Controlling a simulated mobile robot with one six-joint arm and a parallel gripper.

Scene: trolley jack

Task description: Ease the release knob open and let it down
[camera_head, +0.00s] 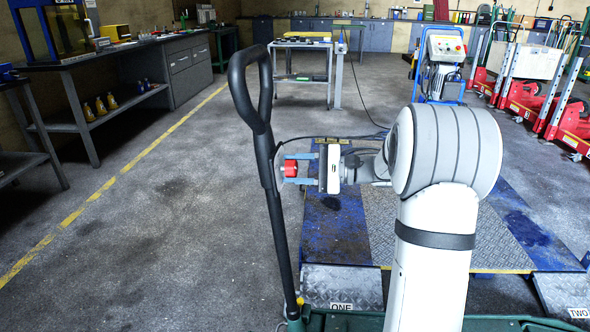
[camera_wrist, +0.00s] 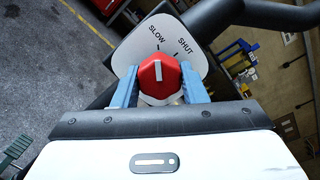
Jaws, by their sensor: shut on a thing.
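The red release knob (camera_wrist: 158,79) sits on a white plate (camera_wrist: 128,52) marked SLOW and SHUT, fixed to the dark handle. The white line on the knob points at or close to the SLOW tick. My gripper (camera_wrist: 158,88) is shut on the knob, with a blue finger on either side. In the head view my gripper (camera_head: 292,170) reaches from the right to the knob (camera_head: 291,168) beside the black handle (camera_head: 271,205). The handle stands nearly upright with a loop on top. The green jack body (camera_head: 345,321) shows only partly at the bottom edge.
A blue platform lift (camera_head: 331,228) with a patterned middle plate lies behind my arm. Plates labelled ONE (camera_head: 341,300) and TWO (camera_head: 575,305) are at its near end. A workbench (camera_head: 110,55) stands at left. The floor between the bench and handle is clear.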

